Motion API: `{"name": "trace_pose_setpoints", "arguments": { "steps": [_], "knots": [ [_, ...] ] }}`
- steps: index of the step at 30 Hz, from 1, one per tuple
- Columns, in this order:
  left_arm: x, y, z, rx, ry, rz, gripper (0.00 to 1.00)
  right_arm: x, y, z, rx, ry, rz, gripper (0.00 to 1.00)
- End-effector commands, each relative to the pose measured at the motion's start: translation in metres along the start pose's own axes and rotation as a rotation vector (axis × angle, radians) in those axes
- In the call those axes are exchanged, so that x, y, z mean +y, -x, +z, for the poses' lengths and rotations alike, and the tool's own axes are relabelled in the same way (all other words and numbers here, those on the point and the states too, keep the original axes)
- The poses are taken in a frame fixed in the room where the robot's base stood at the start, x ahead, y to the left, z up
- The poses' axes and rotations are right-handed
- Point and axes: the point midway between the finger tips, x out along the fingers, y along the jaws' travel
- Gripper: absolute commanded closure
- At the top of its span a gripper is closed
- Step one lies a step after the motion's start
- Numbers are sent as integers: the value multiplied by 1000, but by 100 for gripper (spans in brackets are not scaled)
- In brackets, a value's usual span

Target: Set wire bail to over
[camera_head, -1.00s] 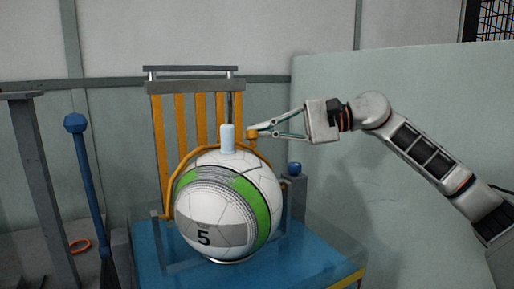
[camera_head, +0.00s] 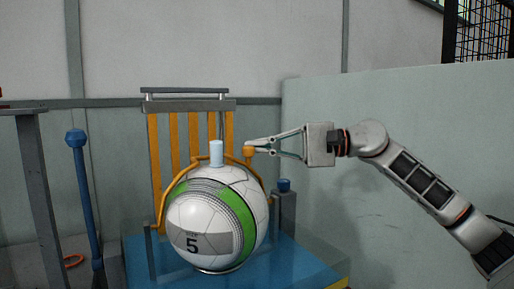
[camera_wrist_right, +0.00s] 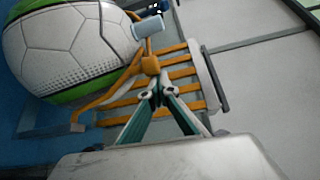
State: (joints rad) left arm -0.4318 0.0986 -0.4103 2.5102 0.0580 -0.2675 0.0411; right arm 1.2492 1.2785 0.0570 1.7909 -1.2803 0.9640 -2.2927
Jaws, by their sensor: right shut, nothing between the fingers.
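The wire bail (camera_head: 177,172) is an orange bar that arches around the upper part of a white and green ball (camera_head: 211,222). An orange knob (camera_head: 249,151) sits on the bail at upper right, beside a pale blue cylinder (camera_head: 216,153) on top of the ball. My right gripper (camera_head: 257,149) is shut with nothing between its fingers, its tips at the knob's right side. In the right wrist view, the knob (camera_wrist_right: 150,65) is just beyond the fingertips (camera_wrist_right: 158,88); whether they touch it is unclear. My left gripper is out of view.
An orange slatted rack (camera_head: 154,150) with a grey top bar stands behind the ball. The ball rests on a blue base (camera_head: 290,262). A blue-knobbed lever (camera_head: 84,185) is at left, and a small blue knob (camera_head: 284,185) at right. A pale panel (camera_head: 400,125) is behind my right arm.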

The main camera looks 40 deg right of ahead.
Motion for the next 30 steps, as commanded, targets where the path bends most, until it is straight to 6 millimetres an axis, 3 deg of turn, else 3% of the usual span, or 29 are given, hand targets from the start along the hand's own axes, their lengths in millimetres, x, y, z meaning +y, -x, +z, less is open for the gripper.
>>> {"name": "trace_pose_setpoints", "arguments": {
  "steps": [13,30],
  "knots": [
    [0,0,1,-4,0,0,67,1,7,3,-8,-5,4,100],
    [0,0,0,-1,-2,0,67,2,62,0,-2,-5,2,100]
  ]
}}
